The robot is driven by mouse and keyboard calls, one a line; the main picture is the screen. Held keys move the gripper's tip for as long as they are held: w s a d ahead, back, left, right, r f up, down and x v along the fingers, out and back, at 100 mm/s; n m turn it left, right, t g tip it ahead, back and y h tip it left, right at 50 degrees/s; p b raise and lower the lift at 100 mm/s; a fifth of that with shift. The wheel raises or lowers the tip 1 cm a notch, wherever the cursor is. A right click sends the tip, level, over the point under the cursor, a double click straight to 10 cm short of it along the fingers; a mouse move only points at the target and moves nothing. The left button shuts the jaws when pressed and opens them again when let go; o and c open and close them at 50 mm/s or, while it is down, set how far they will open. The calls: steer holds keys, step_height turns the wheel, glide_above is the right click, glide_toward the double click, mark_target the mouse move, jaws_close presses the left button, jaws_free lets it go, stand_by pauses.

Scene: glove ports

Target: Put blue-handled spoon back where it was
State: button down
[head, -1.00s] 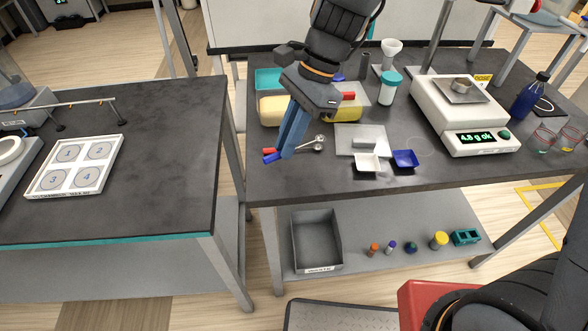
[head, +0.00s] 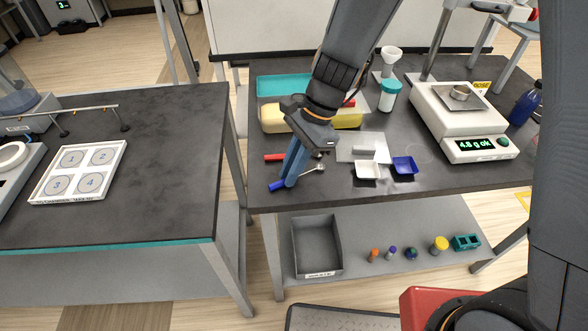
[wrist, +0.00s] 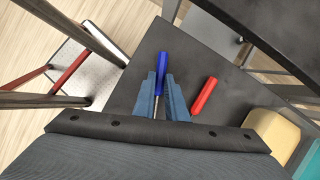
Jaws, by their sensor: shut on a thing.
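The blue-handled spoon (head: 277,186) is held between the fingers of my gripper (head: 289,179), near the front left corner of the right-hand bench. Its metal bowl shows to the right of the fingers. In the wrist view, the blue handle (wrist: 160,64) sticks out beyond the fingertips (wrist: 159,84), with the thin shaft between them. I cannot tell whether the spoon touches the bench or hangs just above it. A red-handled spoon (head: 273,157) lies on the bench behind my fingers, apart from them; its handle also shows in the wrist view (wrist: 204,95).
A yellow sponge-like block (head: 271,119) and teal tray (head: 284,85) are behind my gripper. White (head: 367,170) and blue (head: 404,166) weighing boats stand to the right, before a balance (head: 465,125). The left bench holds a numbered tray (head: 79,172). A gap separates the benches.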

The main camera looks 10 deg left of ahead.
mark_target(308, 172)
steer(key=c, duration=1.8)
jaws_free()
steer(key=b+v, duration=0.2)
steer(key=v, duration=1)
steer(key=s+d+f+n+t+h, duration=0.2)
steer(key=d+n, duration=0.3)
steer(key=d, duration=0.6)
steer(key=s+d+f+n+t+h, duration=0.1)
steer(key=d+f+n, duration=0.3)
steer(key=d, duration=0.7)
steer(key=shift+s+d+n+t+h, duration=0.25)
steer(key=shift+s+n+t+h, duration=0.15)
steer(key=shift+s+n+t, duration=0.4)
steer(key=shift+w+f, duration=0.1)
